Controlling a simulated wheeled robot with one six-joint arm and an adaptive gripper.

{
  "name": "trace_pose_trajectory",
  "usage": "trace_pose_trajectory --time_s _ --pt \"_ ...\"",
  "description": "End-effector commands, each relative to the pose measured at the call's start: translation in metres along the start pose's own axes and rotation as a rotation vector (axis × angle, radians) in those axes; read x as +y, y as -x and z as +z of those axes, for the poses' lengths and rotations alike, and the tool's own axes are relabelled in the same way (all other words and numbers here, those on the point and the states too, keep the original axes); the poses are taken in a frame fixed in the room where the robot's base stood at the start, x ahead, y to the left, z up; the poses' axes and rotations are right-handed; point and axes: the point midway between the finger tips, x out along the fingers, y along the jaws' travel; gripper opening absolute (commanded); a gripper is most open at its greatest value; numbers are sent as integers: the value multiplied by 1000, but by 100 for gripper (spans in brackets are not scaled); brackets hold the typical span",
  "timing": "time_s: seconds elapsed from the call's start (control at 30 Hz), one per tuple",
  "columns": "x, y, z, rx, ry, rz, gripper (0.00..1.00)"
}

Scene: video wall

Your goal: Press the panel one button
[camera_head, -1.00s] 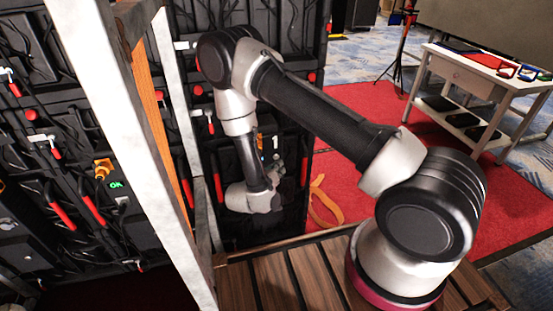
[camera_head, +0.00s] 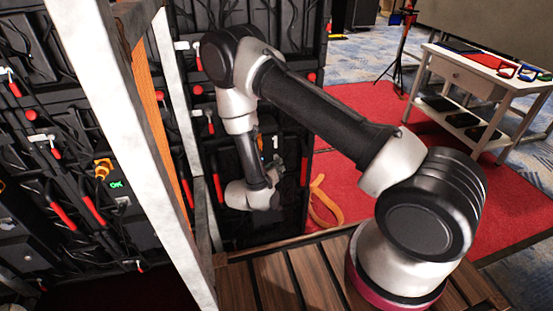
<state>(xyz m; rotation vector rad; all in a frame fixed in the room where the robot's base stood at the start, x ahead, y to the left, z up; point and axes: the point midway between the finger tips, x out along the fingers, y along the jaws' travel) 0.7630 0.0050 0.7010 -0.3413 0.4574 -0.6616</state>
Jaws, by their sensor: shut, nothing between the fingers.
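Panel one is the black back of a video wall panel (camera_head: 291,185), standing behind my arm at the picture's middle. A small white mark shows on it just above my gripper, where the numeral 1 was clear before. My gripper (camera_head: 277,163) is small and dark, beyond the wrist, close in front of this panel. Its fingers are shut and hold nothing. I cannot tell whether they touch the panel. The button itself cannot be made out; my wrist and gripper cover part of that area.
A pale metal post (camera_head: 133,140) stands close at the left. Beyond it, another panel has red-handled latches and a green OK display (camera_head: 116,184). A white table (camera_head: 478,75) stands at the right.

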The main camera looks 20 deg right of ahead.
Motion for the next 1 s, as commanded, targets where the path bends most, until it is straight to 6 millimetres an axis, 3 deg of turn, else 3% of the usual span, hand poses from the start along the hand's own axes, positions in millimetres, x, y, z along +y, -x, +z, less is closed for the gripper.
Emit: trace_pose_trajectory --time_s 1.0 --pt "4 -5 4 0 0 0 0"
